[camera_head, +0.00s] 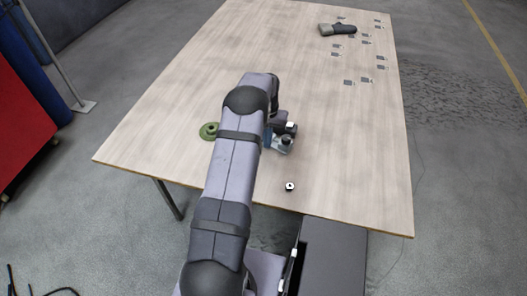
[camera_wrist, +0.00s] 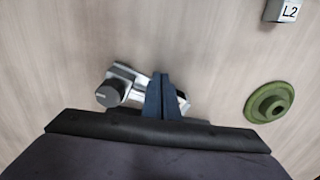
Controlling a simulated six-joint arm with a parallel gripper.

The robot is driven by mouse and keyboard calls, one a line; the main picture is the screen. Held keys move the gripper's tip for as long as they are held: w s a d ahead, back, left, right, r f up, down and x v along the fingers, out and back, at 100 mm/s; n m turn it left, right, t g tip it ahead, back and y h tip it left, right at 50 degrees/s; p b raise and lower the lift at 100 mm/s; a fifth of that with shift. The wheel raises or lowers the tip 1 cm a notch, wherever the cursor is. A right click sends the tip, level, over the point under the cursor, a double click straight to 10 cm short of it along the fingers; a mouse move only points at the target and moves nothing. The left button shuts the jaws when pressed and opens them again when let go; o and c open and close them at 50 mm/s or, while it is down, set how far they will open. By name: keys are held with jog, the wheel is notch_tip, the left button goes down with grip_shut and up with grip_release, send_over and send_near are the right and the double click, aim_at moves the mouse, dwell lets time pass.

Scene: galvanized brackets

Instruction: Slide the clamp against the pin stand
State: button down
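The clamp, a silver metal piece with a dark round knob, lies on the table and shows in the head view (camera_head: 285,146) and in the wrist view (camera_wrist: 112,92). My gripper (camera_wrist: 160,76) has its blue fingers close together in front of the clamp, with metal visible on both sides of them. Whether they touch it is hidden. In the head view my gripper (camera_head: 268,138) is at the clamp's left side. A green stepped disc (camera_head: 208,131), which may be the pin stand, lies left of my arm; it also shows in the wrist view (camera_wrist: 270,102) to the right.
A small black-and-white item (camera_head: 290,187) sits near the table's front edge. A dark grey object (camera_head: 338,29) and several small grey plates (camera_head: 366,80) lie at the far right.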

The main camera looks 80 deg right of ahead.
jog(key=shift+a+r+p, duration=0.15)
jog(key=shift+a+p, duration=0.85)
jog(key=shift+a, duration=0.7)
jog(key=shift+a+r, duration=0.2)
jog(key=shift+r, duration=0.05)
notch_tip(320, 180, up, 9)
jog(key=b, duration=0.2)
jog(key=s+n+b, duration=0.5)
jog(key=s+n, duration=0.7)
jog(key=shift+s+f, duration=0.2)
jog(key=shift+s, duration=0.1)
